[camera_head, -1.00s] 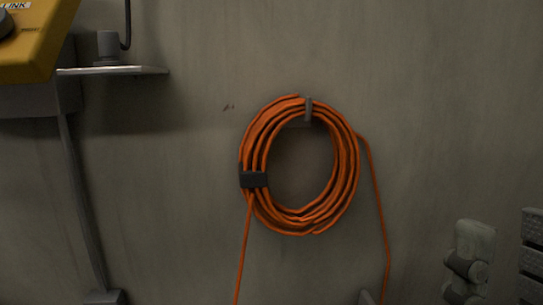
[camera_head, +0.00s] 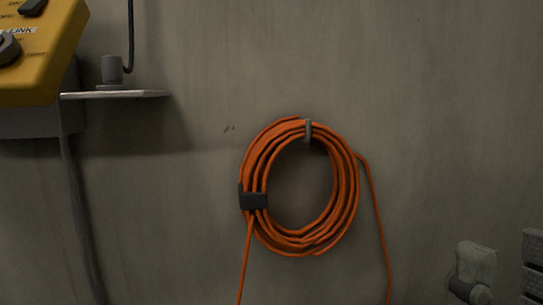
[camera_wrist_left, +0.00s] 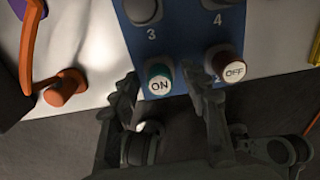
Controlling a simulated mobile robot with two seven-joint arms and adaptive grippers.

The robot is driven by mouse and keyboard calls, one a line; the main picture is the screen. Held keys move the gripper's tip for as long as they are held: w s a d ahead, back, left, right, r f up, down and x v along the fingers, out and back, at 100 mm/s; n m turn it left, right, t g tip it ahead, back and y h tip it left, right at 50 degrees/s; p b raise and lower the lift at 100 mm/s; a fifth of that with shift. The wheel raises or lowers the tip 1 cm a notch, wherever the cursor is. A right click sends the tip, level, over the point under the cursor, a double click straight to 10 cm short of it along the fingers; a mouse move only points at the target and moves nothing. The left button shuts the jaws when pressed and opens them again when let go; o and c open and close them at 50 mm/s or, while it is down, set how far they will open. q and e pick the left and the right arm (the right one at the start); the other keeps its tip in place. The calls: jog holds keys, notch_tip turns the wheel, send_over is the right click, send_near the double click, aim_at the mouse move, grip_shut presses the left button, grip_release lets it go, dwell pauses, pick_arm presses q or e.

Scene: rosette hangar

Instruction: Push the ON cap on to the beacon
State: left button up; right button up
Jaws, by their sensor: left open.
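In the left wrist view, the ON cap (camera_wrist_left: 159,82) is a teal cap with a white face marked ON. It shows at the lower edge of a blue panel (camera_wrist_left: 185,42). My left gripper (camera_wrist_left: 160,84) is open, with its dark fingers on either side of the ON cap in the picture. I cannot tell whether they touch it. A red-brown OFF cap (camera_wrist_left: 230,66) is just right of the right finger. I cannot make out a beacon in either view. No gripper shows in the head view.
In the left wrist view, an orange lever (camera_wrist_left: 65,88) is left of the panel. In the head view, a yellow LINK box (camera_head: 42,60) and a small shelf (camera_head: 115,94) are at left. A coiled orange hose (camera_head: 345,190) hangs on the bare grey wall (camera_head: 440,100).

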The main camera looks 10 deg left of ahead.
dwell(0.5)
pick_arm(q)
jog(key=shift+c, duration=0.2)
grip_shut()
dwell(0.3)
